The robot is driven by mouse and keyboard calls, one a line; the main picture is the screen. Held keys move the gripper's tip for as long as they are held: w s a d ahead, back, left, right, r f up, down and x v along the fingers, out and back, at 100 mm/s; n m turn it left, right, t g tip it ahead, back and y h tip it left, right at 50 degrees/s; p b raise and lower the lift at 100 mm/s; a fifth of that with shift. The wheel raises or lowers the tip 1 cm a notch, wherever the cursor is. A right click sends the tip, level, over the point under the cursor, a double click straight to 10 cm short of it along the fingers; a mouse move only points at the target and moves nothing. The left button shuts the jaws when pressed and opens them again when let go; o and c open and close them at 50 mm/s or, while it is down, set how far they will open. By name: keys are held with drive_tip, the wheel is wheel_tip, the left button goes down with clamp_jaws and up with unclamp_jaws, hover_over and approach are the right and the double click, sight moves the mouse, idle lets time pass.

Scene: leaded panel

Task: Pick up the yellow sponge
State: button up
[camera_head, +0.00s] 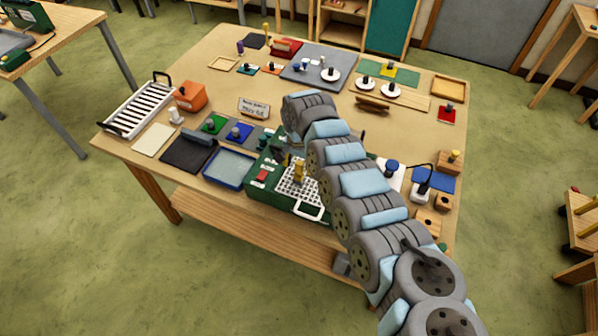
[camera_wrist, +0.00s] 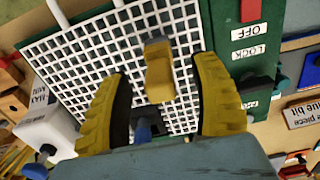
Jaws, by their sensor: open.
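In the wrist view, a small yellow block (camera_wrist: 160,78) with a greyish-brown end, apparently the yellow sponge, is over the white grid (camera_wrist: 85,62). My gripper (camera_wrist: 161,70) is open, with one ridged yellow finger on each side of the block and a gap on both sides. I cannot tell how far the fingertips are above the grid. In the head view, a yellow piece (camera_head: 299,172) shows over the grid beside my arm. I cannot tell there whether it is the sponge or a finger, as my arm hides much of this spot.
The grid belongs to a green machine (camera_head: 262,182) with a red switch and OFF and LOCK labels, at the table's front edge. A blue-rimmed tray (camera_head: 230,168) is left of it. Several knobbed pieces and wooden blocks (camera_head: 428,221) stand to the right.

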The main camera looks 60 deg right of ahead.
sight(299, 173)
drive_tip(key=shift+f, duration=1.4)
drive_tip(key=shift+c, duration=0.3)
clamp_jaws()
